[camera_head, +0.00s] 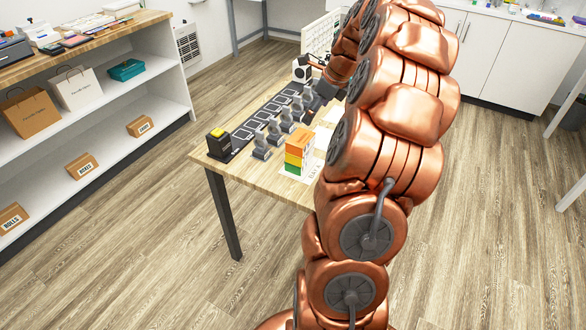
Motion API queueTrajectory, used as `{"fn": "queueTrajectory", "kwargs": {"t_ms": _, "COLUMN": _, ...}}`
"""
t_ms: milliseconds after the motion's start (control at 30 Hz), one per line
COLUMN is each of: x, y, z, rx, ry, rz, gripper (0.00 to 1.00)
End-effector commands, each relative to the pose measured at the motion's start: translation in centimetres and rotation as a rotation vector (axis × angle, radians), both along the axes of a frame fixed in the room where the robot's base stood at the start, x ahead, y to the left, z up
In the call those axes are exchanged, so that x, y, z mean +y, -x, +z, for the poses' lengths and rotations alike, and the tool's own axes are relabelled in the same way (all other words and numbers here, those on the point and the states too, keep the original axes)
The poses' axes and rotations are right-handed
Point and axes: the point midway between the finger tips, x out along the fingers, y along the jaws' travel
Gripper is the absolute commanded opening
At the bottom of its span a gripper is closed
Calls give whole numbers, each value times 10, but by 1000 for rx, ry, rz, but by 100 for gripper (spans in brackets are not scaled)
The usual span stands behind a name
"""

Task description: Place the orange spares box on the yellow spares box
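The orange spares box (300,139) is at the top of a small stack near the front edge of the wooden table (240,174). The yellow spares box (293,158) is directly under it, and a green box (292,168) is at the bottom. The orange box appears to rest on the yellow one, with no gap that I can see. My copper arm passes just right of the stack and bends over the table. My gripper (320,92) seems to be the dark shape behind the stack, apart from the boxes; its fingers are too small and partly hidden to read.
A row of grey upright pieces (274,132) stands left of the stack, beside a dark strip with marked squares (264,114). A black and yellow device (219,143) is at the table's left corner. White shelves (95,110) with bags and boxes stand at left.

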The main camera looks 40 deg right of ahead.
Motion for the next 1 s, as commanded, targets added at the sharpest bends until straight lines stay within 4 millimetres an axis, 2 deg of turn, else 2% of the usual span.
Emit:
{"fn": "queueTrajectory", "kwargs": {"t_ms": 67, "x": 1, "y": 0, "z": 0, "rx": 1, "ry": 2, "rz": 6, "gripper": 100}}
{"fn": "queueTrajectory", "kwargs": {"t_ms": 167, "x": 17, "y": -4, "z": 3, "rx": 3, "ry": 14, "rz": 69, "gripper": 100}}
{"fn": "queueTrajectory", "kwargs": {"t_ms": 267, "x": 54, "y": -9, "z": 8, "rx": 7, "ry": 50, "rz": 230, "gripper": 100}}
{"fn": "queueTrajectory", "kwargs": {"t_ms": 367, "x": 110, "y": -9, "z": 14, "rx": 12, "ry": 100, "rz": 475, "gripper": 100}}
{"fn": "queueTrajectory", "kwargs": {"t_ms": 467, "x": 165, "y": -1, "z": 18, "rx": 18, "ry": 155, "rz": 741, "gripper": 100}}
{"fn": "queueTrajectory", "kwargs": {"t_ms": 600, "x": 233, "y": 23, "z": 19, "rx": 20, "ry": 222, "rz": 1104, "gripper": 100}}
{"fn": "queueTrajectory", "kwargs": {"t_ms": 700, "x": 275, "y": 47, "z": 17, "rx": 20, "ry": 264, "rz": 1358, "gripper": 100}}
{"fn": "queueTrajectory", "kwargs": {"t_ms": 800, "x": 310, "y": 76, "z": 14, "rx": 17, "ry": 302, "rz": 1608, "gripper": 100}}
{"fn": "queueTrajectory", "kwargs": {"t_ms": 1000, "x": 360, "y": 143, "z": 3, "rx": 5, "ry": 352, "rz": 2093, "gripper": 100}}
